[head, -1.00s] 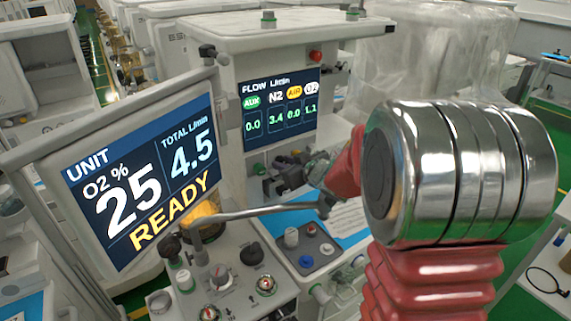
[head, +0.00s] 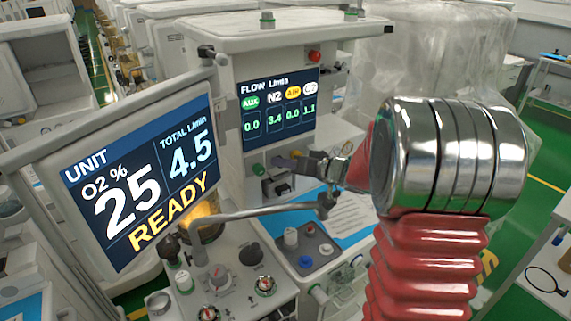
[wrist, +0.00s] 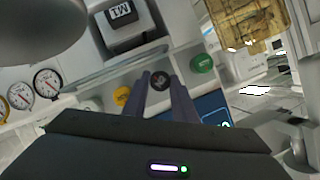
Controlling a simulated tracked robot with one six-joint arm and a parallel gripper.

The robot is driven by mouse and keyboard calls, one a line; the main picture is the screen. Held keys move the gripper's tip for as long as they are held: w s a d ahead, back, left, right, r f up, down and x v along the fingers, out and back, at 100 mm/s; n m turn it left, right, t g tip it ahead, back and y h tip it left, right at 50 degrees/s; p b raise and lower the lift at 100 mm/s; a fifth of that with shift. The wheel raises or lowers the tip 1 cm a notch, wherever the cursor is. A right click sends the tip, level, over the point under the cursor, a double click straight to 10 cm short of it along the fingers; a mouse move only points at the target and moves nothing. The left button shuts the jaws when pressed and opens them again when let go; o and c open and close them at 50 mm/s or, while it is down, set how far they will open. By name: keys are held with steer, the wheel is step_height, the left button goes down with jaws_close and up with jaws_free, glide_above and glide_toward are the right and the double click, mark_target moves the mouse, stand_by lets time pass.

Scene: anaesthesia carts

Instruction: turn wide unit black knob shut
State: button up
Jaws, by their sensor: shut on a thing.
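The wide unit (head: 228,150) stands behind the READY screen, with a FLOW display (head: 279,105) reading 0.0, 3.4, 0.0 and 1.1. In the wrist view the black knob (wrist: 160,80) sits between my fingertips, with a yellow knob (wrist: 122,96) to its left and a green knob (wrist: 202,63) to its right. My gripper (head: 279,162) reaches the panel below the display from the right and is shut on the black knob. In the head view my fingers hide the black knob; the green knob (head: 258,169) shows beside them.
The tilted READY screen (head: 135,185) stands at left. A grey bar (head: 250,212) crosses in front of the wide unit. A nearer console with several knobs (head: 220,277) fills the lower middle. Round gauges (wrist: 47,83) show at left in the wrist view.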

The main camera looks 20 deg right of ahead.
steer(key=shift+d+f+m+y, duration=0.15)
steer(key=shift+m+y, duration=0.3)
steer(key=shift+m, duration=0.4)
steer(key=shift+d+m+y, duration=0.1)
steer(key=shift+m+y, duration=0.35)
steer(key=shift+m, duration=0.4)
steer(key=o, duration=1)
steer(key=shift+o, duration=0.2)
steer(key=v, duration=1.3)
steer(key=shift+s+d+f, duration=0.15)
steer(key=shift+s, duration=0.25)
